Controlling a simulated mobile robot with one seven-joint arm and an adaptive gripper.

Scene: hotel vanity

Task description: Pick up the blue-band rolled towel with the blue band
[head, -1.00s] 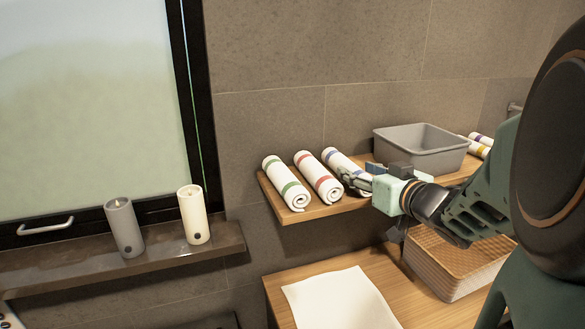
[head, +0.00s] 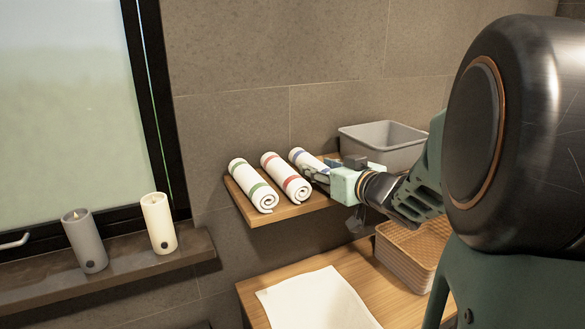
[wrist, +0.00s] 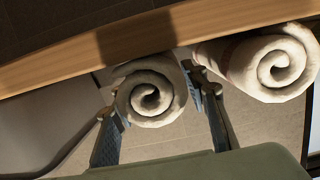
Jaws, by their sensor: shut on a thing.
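The blue-band rolled towel (head: 303,157) is white with a blue band and lies on the wooden wall shelf (head: 295,211), rightmost of the three towels at the shelf's left part. My gripper (head: 322,173) reaches it from the right and hides its near end. In the wrist view, the gripper (wrist: 154,80) has one finger on each side of the towel (wrist: 150,96), shut on it, with its spiral end facing the camera. The towel looks still at shelf level; I cannot tell whether it is clear of the shelf.
The red-band towel (head: 286,178) lies close beside it; it also shows in the wrist view (wrist: 262,65). The green-band towel (head: 253,186) is farther left. A grey bin (head: 383,146) stands behind my gripper. Below are a white cloth (head: 318,300) and a wicker basket (head: 408,262).

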